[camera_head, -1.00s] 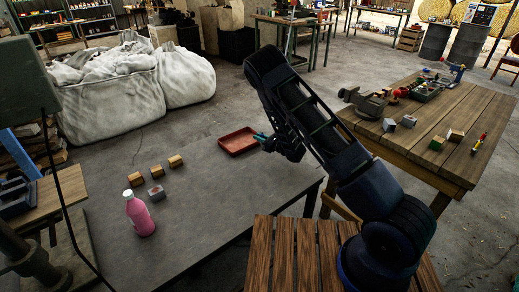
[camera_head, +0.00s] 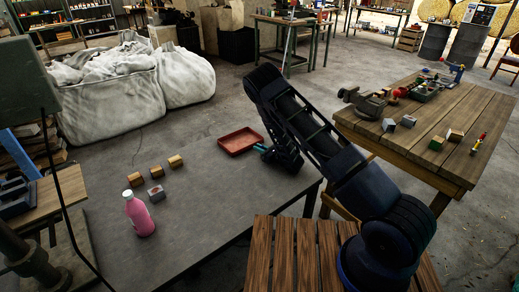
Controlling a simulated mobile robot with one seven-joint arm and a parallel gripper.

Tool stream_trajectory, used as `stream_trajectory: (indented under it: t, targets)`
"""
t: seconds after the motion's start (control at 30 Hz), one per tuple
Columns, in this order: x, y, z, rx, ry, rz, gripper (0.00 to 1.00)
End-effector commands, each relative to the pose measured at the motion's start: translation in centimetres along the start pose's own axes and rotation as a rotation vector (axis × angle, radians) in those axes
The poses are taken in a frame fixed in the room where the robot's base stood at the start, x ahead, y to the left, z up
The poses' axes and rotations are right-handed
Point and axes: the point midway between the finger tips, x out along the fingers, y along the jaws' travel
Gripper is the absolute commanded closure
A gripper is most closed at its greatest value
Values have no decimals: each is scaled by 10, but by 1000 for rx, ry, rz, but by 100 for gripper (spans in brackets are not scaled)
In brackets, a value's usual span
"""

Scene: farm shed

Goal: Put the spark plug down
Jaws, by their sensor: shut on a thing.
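My gripper (camera_head: 262,148) is low over the grey table (camera_head: 205,210), at the right edge of the red tray (camera_head: 239,141). Its small teal tips point left, and it is shut on the spark plug. The spark plug itself is too small and too hidden by the gripper to make out. I cannot tell whether it touches the table. The tray looks empty in the part that shows.
A pink bottle (camera_head: 139,214) stands at the table's front left. Several small wooden blocks (camera_head: 155,170) and a grey block (camera_head: 156,193) sit near it. The table between the blocks and the tray is clear. A wooden table (camera_head: 430,130) with tools stands at the right.

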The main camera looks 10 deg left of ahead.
Motion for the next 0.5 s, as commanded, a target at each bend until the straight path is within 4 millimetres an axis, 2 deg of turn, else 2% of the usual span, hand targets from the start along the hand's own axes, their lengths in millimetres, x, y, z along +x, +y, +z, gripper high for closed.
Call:
stream_trajectory:
  t: [0.03, 0.07, 0.17, 0.5]
  targets:
    - [0, 0, -2, 0, 0, 0, 100]
    - [0, 0, -2, 0, 0, 0, 84]
    - [0, 0, -1, 0, 0, 0, 64]
    - [0, 0, 0, 0, 0, 0, 64]
